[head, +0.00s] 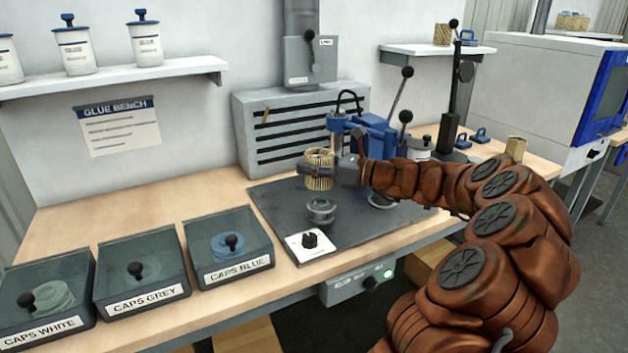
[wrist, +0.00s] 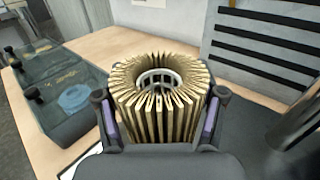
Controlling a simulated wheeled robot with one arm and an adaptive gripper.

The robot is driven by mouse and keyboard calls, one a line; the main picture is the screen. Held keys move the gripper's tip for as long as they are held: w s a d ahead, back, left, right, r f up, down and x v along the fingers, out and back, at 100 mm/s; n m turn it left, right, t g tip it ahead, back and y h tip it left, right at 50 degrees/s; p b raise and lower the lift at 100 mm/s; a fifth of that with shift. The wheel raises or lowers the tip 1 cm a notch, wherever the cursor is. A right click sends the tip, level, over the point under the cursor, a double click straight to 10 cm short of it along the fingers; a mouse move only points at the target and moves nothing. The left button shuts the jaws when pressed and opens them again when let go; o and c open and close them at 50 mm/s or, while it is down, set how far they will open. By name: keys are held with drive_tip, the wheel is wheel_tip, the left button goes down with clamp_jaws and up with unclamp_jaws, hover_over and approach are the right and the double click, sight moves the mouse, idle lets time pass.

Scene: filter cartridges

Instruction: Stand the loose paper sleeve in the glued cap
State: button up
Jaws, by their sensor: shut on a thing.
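The paper sleeve (head: 319,178) is a pleated tan cylinder, held upright above the dark mat. My gripper (head: 335,172) is shut on it from the right side. In the wrist view the sleeve (wrist: 157,108) stands between both fingers (wrist: 160,122), with a round grey grid showing in its open middle. A round grey cap (head: 321,210) sits on the mat below the sleeve, slightly lower in the head view, apart from it. Glue inside the cap cannot be made out. The cap is hidden in the wrist view.
A knob on a white plate (head: 310,242) is near the mat's front edge. A blue lever press (head: 375,135) and slotted vent box (head: 290,125) stand behind.

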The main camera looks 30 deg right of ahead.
sight(315, 179)
drive_tip(key=shift+s+d+f, duration=0.15)
drive_tip(key=shift+d, duration=0.15)
drive_tip(key=shift+f+b, duration=2.25)
drive_tip(key=shift+b, duration=0.4)
drive_tip(key=shift+r+p, duration=0.1)
drive_tip(key=shift+p, duration=1)
drive_tip(key=shift+f, duration=0.75)
idle(0.5)
drive_tip(key=o, duration=1.2)
drive_tip(key=shift+c, duration=0.2)
drive_tip(key=v, duration=1.2)
drive_tip(key=shift+s+a, duration=0.1)
